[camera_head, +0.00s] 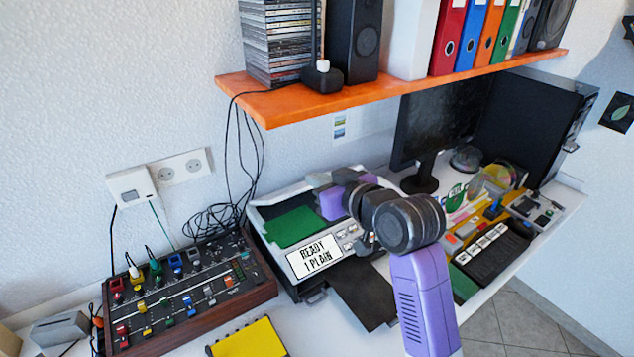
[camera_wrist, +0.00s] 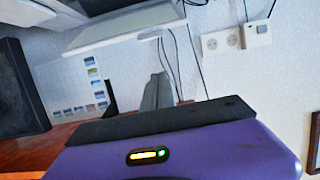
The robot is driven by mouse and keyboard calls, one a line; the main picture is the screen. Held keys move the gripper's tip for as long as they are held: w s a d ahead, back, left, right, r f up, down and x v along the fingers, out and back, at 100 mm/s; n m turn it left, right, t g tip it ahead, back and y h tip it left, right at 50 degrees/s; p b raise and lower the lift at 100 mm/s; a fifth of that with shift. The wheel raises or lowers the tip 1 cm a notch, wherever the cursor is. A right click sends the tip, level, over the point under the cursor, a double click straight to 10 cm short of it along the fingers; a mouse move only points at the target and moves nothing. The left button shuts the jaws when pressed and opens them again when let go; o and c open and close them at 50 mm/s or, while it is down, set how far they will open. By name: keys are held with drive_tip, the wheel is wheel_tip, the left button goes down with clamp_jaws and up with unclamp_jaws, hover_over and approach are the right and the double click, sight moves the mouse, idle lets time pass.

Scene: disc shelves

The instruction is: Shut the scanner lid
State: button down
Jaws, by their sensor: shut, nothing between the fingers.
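The scanner (camera_head: 337,256) is a grey and black machine on the desk, with a "READY 1 PLAIN" display on its front. Its dark bed shows, with a green sheet (camera_head: 292,228) on it. The lid (camera_head: 283,193) appears as a pale strip along the back of the bed, so it looks raised; its exact angle is unclear. A white panel (camera_wrist: 130,27) at the top of the wrist view looks like this lid. My gripper (camera_head: 322,180) is shut and empty, above the back of the bed near the lid. My own arm hides the scanner's right rear; contact is unclear.
An orange shelf (camera_head: 400,82) with discs, speakers and binders overhangs the scanner. A mixing panel (camera_head: 180,290) stands left of it. A monitor (camera_head: 437,120) and a cluttered tray (camera_head: 490,250) are to the right. Cables (camera_head: 215,218) hang behind on the left.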

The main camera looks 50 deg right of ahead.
drive_tip(key=p, duration=0.1)
hover_over(298, 190)
wheel_tip(298, 190, down, 2)
drive_tip(key=shift+f, duration=0.25)
drive_tip(key=f, duration=0.1)
drive_tip(key=s+f, duration=0.1)
drive_tip(key=s+f+p, duration=0.1)
drive_tip(key=shift+a+f, duration=0.25)
drive_tip(key=shift+f, duration=0.1)
